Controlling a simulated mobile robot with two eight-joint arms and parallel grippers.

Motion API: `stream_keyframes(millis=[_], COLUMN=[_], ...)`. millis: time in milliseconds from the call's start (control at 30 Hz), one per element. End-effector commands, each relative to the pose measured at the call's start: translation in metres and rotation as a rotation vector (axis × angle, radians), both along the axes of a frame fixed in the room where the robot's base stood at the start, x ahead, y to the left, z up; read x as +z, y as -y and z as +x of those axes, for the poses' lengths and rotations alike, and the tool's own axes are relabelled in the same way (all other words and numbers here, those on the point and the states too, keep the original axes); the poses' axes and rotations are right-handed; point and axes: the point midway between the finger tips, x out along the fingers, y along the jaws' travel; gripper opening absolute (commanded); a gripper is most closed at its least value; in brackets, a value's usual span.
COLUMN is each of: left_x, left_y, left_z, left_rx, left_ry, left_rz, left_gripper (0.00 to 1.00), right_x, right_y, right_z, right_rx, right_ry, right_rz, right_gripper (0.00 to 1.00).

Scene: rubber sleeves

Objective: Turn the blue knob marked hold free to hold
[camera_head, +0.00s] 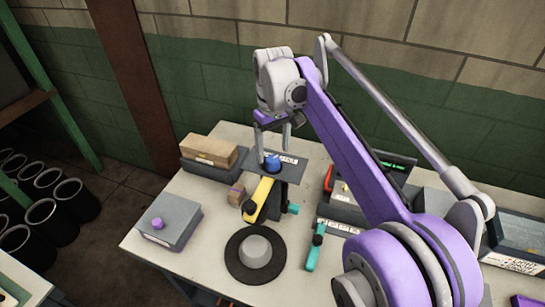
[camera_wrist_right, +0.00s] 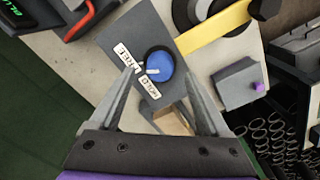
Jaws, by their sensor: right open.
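The blue knob (camera_head: 272,162) stands on a dark grey plate (camera_head: 291,173) near the middle of the table. In the right wrist view the blue knob (camera_wrist_right: 161,66) has a white mark on its rim side facing two white labels. One label (camera_wrist_right: 150,88) appears to read HOLD; the other (camera_wrist_right: 127,57) is hard to read. Which label the mark lines up with I cannot tell. My right gripper (camera_head: 273,146) is over the plate, its fingers pointing down, open with one finger on either side of the knob. Contact is not clear. My left gripper is out of view.
A yellow handle (camera_head: 258,198) lies just in front of the plate, with a black disc (camera_head: 240,270) nearer. A grey box with a purple button (camera_head: 157,224) is at left, a cardboard box (camera_head: 208,150) behind. My right arm covers the right side.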

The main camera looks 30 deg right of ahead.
Motion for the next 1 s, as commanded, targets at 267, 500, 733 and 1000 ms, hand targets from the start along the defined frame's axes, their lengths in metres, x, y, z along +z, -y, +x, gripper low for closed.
stream_keyframes(millis=[267,500,733,1000], left_x=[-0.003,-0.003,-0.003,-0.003], left_y=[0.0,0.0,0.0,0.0], left_z=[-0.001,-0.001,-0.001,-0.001], left_rx=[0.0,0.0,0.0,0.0], left_ry=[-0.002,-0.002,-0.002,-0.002], left_rz=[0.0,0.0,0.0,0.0], left_gripper=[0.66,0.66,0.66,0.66], right_x=[-0.029,-0.031,-0.031,-0.031], right_y=[0.0,0.0,0.0,0.0], right_z=[0.0,0.0,0.0,0.0], right_rx=[0.0,0.0,0.0,0.0], right_ry=[0.001,0.001,0.001,0.001], right_rz=[0.0,0.0,0.0,0.0], right_gripper=[0.8,0.8,0.51,0.03])
